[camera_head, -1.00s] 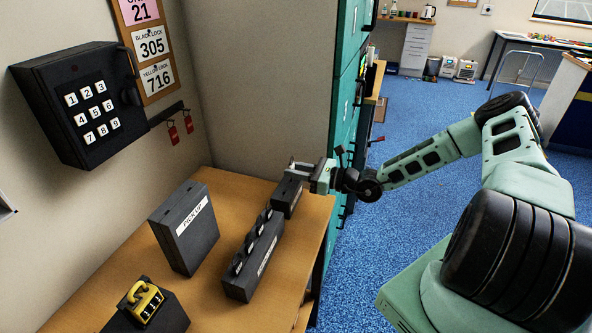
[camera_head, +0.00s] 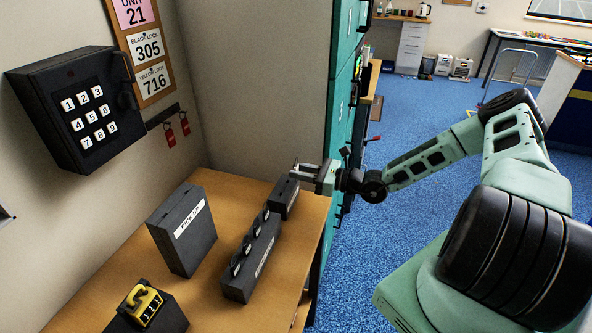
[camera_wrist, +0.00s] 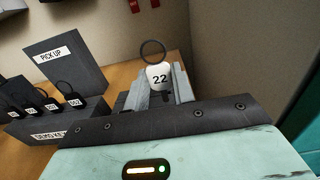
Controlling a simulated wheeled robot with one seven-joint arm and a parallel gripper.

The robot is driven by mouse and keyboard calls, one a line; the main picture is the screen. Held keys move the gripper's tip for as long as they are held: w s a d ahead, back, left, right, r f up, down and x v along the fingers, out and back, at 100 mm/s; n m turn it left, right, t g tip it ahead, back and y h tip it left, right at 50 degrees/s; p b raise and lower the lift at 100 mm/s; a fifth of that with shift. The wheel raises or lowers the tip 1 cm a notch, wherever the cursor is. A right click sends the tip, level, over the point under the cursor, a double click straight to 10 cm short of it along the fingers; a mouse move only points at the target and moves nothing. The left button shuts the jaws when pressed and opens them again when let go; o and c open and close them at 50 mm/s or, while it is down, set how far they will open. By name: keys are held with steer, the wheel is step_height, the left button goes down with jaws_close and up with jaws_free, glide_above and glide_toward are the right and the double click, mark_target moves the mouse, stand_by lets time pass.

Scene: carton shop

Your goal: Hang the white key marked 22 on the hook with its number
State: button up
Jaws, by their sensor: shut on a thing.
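The white key marked 22 (camera_wrist: 159,77) is between the fingers of my gripper (camera_wrist: 164,92) in the wrist view, with its dark ring (camera_wrist: 152,52) standing up beyond the fingertips. My gripper (camera_head: 299,172) is shut on it and is over the back right of the wooden table (camera_head: 285,262) in the head view, near a black box (camera_head: 284,198). The key itself is too small to make out in the head view. A dark hook rail (camera_head: 160,118) is on the wall beside the keypad box, with two red tags (camera_head: 177,131) hanging from it. I cannot read numbers on its hooks.
A black key rack (camera_head: 248,268) with several ringed keys stands on the table, beside a box labelled PICK UP (camera_head: 184,232). A keypad box (camera_head: 72,110) is on the wall. Teal lockers (camera_head: 338,110) stand behind my gripper.

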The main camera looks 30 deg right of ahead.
steer(key=v, duration=0.6)
steer(key=shift+p, duration=0.4)
steer(key=shift+s, duration=0.1)
stand_by(0.4)
stand_by(0.9)
